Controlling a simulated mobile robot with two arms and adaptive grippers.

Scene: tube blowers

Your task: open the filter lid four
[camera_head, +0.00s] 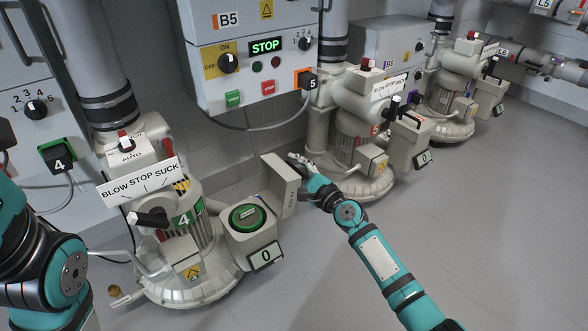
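Blower four (185,245) stands at the left with a green "4" label. The box of its filter (262,250), marked "0", shows an uncovered round green top (247,217). Its grey filter lid (280,184) stands open and tilted up at the back right of this box. My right gripper (296,163) is beside the lid's upper right edge, very close to it. Whether it touches the lid, and whether its fingers are open or shut, is too small to tell. My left arm shows at the left edge; its gripper is out of view.
Blower five (350,160) stands just behind my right gripper, with its own box (408,143). Another blower (460,85) is farther right. A control box (255,65) reading "STOP" hangs above. The grey floor at the right is clear.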

